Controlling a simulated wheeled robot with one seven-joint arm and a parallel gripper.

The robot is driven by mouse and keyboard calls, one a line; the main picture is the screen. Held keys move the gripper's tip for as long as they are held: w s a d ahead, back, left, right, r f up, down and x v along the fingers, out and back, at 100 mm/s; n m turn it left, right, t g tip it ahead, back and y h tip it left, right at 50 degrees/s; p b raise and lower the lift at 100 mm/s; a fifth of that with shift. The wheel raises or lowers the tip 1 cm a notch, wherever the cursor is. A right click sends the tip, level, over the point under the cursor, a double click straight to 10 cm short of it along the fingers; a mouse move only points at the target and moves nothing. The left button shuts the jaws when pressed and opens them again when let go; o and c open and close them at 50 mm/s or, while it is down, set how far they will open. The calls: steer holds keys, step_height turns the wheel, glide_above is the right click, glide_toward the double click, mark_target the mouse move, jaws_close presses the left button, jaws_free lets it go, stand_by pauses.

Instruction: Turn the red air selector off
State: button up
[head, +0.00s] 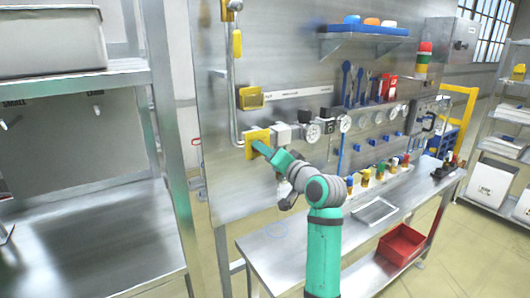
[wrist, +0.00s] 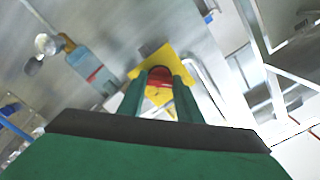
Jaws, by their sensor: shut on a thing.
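The red air selector (wrist: 160,90) shows in the wrist view as a red knob on a yellow square plate (wrist: 148,62). My gripper (wrist: 163,82) has its two green fingers on either side of the knob and is shut on it. In the head view the yellow plate (head: 257,137) is on the steel wall panel at the left end of a row of fittings. My gripper (head: 260,147) reaches it there, and the knob is hidden behind the gripper. The knob's exact turn angle cannot be told.
A grey valve block (head: 281,134) and a gauge (head: 313,131) sit just right of the plate. A vertical pipe (head: 233,85) runs above it. A steel bench (head: 290,257) with a tray (head: 374,211) stands below. A steel shelf rack (head: 177,170) stands to the left.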

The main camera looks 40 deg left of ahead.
steer(key=shift+f, duration=0.1)
stand_by(0.3)
steer(key=o, duration=1)
steer(key=shift+o, duration=0.2)
steer(key=shift+d, duration=0.1)
steer(key=v, duration=1)
steer(key=shift+s+d, duration=0.15)
steer(key=shift+d, duration=0.15)
